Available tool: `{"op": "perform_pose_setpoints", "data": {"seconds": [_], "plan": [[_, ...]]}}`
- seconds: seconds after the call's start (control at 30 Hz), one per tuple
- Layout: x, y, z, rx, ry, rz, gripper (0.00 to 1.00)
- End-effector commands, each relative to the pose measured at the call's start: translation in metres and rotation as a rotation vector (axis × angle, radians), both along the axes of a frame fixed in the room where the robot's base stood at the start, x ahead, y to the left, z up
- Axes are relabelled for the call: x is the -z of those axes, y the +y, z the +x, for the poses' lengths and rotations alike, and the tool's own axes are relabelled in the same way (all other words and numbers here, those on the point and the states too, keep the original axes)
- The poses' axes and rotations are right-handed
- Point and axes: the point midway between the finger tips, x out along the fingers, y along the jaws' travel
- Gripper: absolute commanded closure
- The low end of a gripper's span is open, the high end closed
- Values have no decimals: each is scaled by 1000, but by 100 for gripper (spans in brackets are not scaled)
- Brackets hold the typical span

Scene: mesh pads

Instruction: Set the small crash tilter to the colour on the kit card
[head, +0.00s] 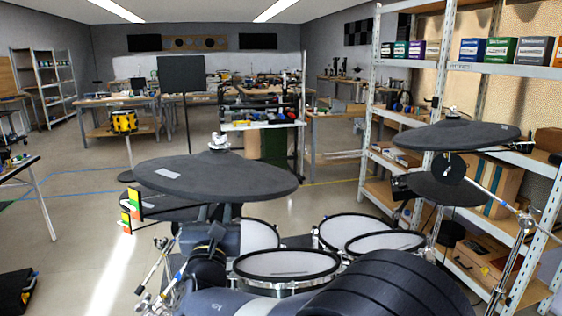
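A drum kit with dark mesh pads fills the front. A wide dark cymbal pad (215,177) stands left of centre with a pale tilter (219,142) on top. A second dark cymbal pad (457,136) stands at the right, above a smaller dark pad (448,184). I cannot tell which is the small crash. Small coloured panels in green, orange and yellow (133,203) show left of the wide pad; I cannot tell whether they are the kit card. A dark part that appears to be my gripper (207,258) is low at left centre; its fingers are unclear.
Pale drum heads (288,264) lie below the cymbals. Chrome stand rods rise at left (160,268) and right (511,255). A metal shelf (500,69) with boxes lines the right.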

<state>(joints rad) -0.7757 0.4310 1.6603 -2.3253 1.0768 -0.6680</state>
Motion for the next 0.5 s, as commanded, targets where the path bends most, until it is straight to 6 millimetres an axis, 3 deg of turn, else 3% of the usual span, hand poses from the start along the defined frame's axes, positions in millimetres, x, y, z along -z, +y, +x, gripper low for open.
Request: {"op": "perform_pose_setpoints", "data": {"seconds": [0.37, 0.5], "plan": [[22, -3, -75, -4, 2, -1, 68], [11, -3, -40, 6, 0, 2, 68]]}}
